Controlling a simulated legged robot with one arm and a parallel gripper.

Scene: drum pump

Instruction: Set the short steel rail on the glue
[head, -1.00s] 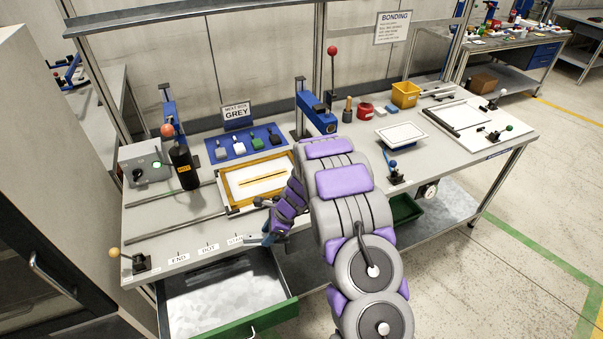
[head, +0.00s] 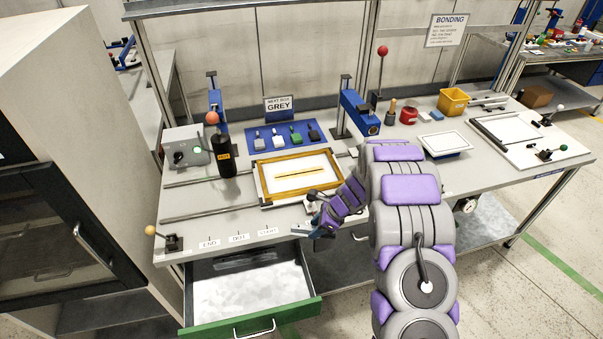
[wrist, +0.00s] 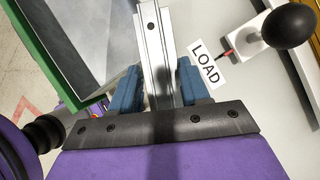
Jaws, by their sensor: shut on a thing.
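My gripper (head: 308,228) is low at the bench's front edge, beside the open drawer. In the wrist view its blue fingers (wrist: 158,88) are shut on a steel rail (wrist: 153,35), a silver channel with a hole near its far end. The glue (head: 300,174) is an amber strip on a white panel inside a yellow-brown frame (head: 272,197) on the bench. The gripper is in front of that frame and apart from it.
The drawer (head: 250,290) stands open below. A LOAD label (wrist: 207,64) and a black knob (wrist: 290,26) are close to the rail's right. A black bottle (head: 226,155) stands left of the frame, a blue clamp post (head: 358,112) behind it. Long bars lie on the left.

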